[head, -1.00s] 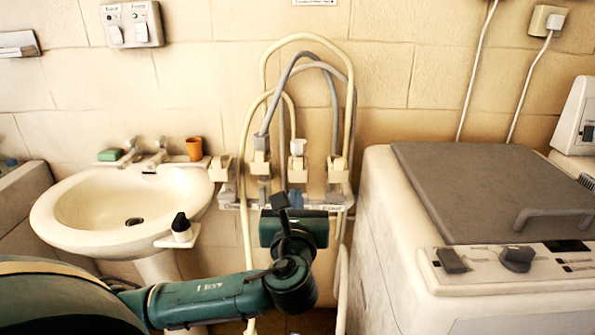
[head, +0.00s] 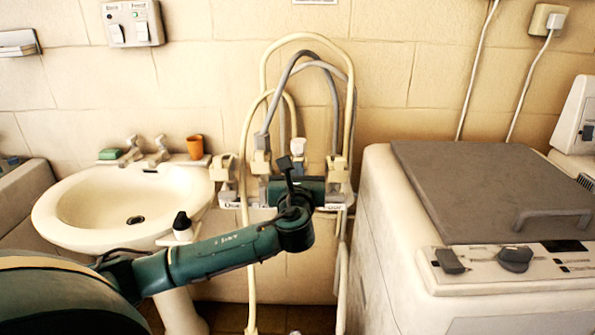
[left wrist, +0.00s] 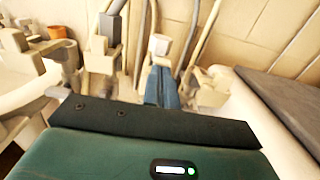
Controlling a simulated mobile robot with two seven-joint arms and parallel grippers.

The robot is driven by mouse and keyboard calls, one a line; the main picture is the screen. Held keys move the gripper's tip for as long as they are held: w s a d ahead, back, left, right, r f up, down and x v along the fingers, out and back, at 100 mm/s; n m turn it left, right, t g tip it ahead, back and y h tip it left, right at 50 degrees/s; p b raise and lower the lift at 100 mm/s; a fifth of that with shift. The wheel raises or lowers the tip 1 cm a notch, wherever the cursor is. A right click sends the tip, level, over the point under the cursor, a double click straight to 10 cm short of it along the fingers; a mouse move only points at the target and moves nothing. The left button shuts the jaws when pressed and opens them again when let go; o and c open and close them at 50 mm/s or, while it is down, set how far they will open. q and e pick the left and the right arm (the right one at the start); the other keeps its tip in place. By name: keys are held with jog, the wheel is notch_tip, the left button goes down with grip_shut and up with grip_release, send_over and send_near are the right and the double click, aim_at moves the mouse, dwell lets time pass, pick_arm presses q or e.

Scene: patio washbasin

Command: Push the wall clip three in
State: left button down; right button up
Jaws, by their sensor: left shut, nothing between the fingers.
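Several cream wall clips sit in a row on a rail (head: 232,199) low on the wall. The third clip from the left (head: 297,148) has a whiter upper part; its lower part is hidden behind my left gripper (head: 298,188). In the left wrist view that white part (left wrist: 159,44) stands just beyond the tips of my left gripper's blue fingers (left wrist: 161,72). The fingers are together and empty; I cannot tell whether they touch the clip. The other clips show at left (head: 222,168), beside it (head: 260,162) and at right (head: 336,168). My right gripper is not in view.
Cream and grey hoses (head: 305,38) loop above the clips and hang below the rail. A washbasin (head: 75,237) with an orange cup (head: 195,147) is at left. A washing machine (head: 372,250) with a grey lid (head: 470,190) stands close at right.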

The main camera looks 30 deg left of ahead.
aim_at(297, 158)
pick_arm(q)
jog(key=x, duration=0.3)
jog(key=shift+w+a, duration=0.15)
jog(key=shift+w, duration=0.2)
jog(key=shift+w+a+p, duration=0.1)
jog(key=shift+p, duration=0.2)
jog(key=shift+r, duration=0.15)
jog(key=shift+a, duration=0.1)
